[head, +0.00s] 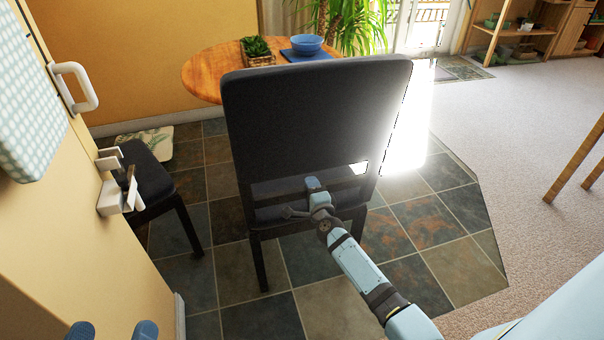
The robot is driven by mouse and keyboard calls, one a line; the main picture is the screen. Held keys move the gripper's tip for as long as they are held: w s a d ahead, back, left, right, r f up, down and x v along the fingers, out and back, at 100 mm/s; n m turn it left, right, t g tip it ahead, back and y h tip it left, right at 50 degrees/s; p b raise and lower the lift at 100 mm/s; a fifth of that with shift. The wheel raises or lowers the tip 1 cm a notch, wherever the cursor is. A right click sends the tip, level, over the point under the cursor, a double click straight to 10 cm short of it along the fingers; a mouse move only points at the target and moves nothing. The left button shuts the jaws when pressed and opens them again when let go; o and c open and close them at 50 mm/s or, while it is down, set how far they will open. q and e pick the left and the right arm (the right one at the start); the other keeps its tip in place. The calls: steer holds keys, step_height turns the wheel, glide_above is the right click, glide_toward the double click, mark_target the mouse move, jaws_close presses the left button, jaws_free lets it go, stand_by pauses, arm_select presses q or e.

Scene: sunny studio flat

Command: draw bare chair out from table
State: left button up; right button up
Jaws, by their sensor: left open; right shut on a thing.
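A dark chair (310,115) stands in the middle of the head view with its back towards me. My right gripper (308,200) is shut on the low part of the chair's back, near the rails. I cannot make out exactly how the fingers sit there. My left gripper (112,331) shows only its blue fingertips at the bottom left edge. They are apart and empty, away from the chair.
A second dark seat (145,172) stands left. A leaf-patterned pale piece (150,140) lies beyond it. A cream cabinet (85,240) with a white handle (75,88) fills the left side. The table bears a plant (256,47) and blue bowl (305,44). Tiles right of the chair are clear.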

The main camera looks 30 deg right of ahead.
steer(key=shift+r, duration=0.1)
steer(key=shift+r+p, duration=0.25)
steer(key=shift+p, duration=0.15)
